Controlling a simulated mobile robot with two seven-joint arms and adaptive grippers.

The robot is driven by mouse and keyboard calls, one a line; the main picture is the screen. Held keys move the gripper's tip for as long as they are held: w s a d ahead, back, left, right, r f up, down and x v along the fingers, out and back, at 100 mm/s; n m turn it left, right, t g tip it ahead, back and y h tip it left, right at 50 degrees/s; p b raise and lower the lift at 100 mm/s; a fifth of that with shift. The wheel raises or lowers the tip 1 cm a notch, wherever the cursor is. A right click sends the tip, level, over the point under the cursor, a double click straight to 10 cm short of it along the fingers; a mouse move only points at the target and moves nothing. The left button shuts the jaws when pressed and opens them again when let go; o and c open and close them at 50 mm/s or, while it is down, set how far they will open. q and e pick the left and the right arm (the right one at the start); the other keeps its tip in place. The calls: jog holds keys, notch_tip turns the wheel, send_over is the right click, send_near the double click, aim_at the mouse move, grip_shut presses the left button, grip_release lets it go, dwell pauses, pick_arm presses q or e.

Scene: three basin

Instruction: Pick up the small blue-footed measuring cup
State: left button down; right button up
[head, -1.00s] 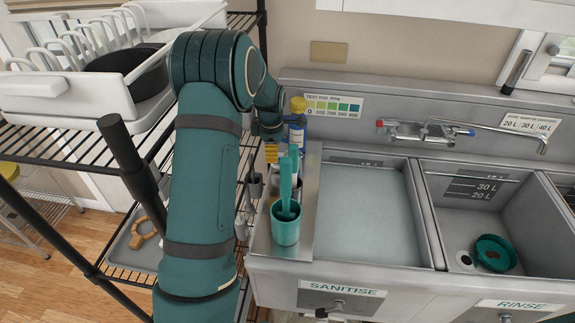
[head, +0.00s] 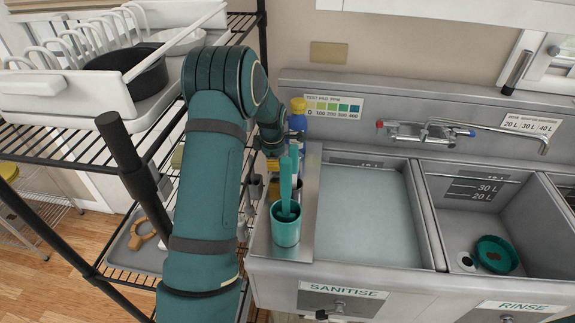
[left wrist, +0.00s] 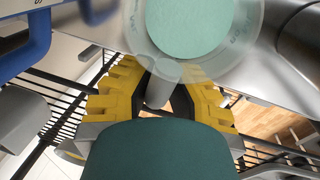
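In the left wrist view a clear round vessel with faint markings and a pale blue-green disc, which looks like the measuring cup (left wrist: 240,45), stands close beyond my fingers. A grey, rounded stub (left wrist: 160,88) lies between the fingers; I cannot tell whether it is part of the cup. My left gripper (left wrist: 163,75) has its yellow fingers apart on either side of the stub, with no clear contact. In the head view the left gripper (head: 272,164) is low behind the teal tumbler, and the cup cannot be made out. My right gripper is out of view.
A teal tumbler (head: 286,232) holding a teal brush stands on the narrow ledge in front of the gripper. A blue bottle with a yellow cap (head: 298,120) stands behind. The sanitise basin (head: 365,215) is to the right, and a black wire rack (head: 125,160) is left.

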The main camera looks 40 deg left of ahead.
pick_arm(q)
jog(key=shift+r, duration=0.2)
dwell(0.5)
jog(key=shift+r+p, duration=0.55)
jog(key=shift+r, duration=4.2)
jog(key=c, duration=1.6)
grip_release()
grip_shut()
